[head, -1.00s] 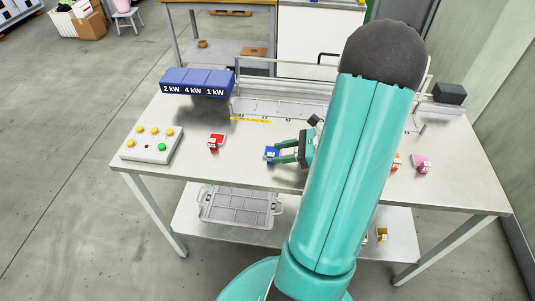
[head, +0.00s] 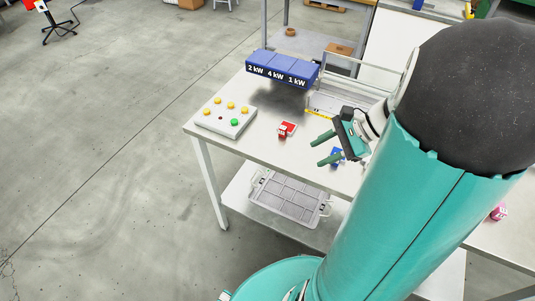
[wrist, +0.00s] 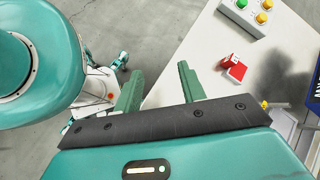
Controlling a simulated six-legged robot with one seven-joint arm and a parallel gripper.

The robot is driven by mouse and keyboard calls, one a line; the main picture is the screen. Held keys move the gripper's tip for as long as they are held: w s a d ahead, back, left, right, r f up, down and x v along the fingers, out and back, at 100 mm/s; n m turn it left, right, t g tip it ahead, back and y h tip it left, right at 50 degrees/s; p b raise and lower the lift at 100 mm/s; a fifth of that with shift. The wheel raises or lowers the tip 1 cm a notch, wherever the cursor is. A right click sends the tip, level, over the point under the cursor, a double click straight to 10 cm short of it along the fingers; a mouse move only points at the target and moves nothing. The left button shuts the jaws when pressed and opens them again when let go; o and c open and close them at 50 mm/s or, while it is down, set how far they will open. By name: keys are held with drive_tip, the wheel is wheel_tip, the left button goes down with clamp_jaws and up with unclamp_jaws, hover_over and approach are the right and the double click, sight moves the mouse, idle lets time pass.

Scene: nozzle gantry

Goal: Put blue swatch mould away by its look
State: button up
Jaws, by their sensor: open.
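A grey compartmented tray (head: 325,212) sits on the lower shelf. A clear rack (head: 345,101) with a yellow strip stands at the table's back, partly hidden by my arm.
A red mould (head: 287,129) lies left of the blue one; it also shows in the wrist view (wrist: 235,68). A button panel (head: 227,117) is at the left end. A blue box (head: 283,66) marked 2 kW, 4 kW, 1 kW hangs behind. A pink mould (head: 499,212) is at right.

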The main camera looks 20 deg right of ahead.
drive_tip(key=s+a+r+n+h, duration=0.2)
drive_tip(key=a+r+n+h, duration=0.2)
drive_tip(key=a+n, duration=0.5)
drive_tip(key=s+a+r+n+t+h, duration=0.1)
drive_tip(key=s+a+r+n+h, duration=0.1)
drive_tip(key=a+r+n+h, duration=0.2)
drive_tip(key=a+r+n, duration=0.3)
drive_tip(key=a+n, duration=0.1)
drive_tip(key=n, duration=0.1)
drive_tip(key=shift+a+r+n, duration=0.2)
drive_tip(key=shift+a+n, duration=0.2)
drive_tip(key=shift+c, duration=0.4)
drive_tip(key=shift+a, duration=0.1)
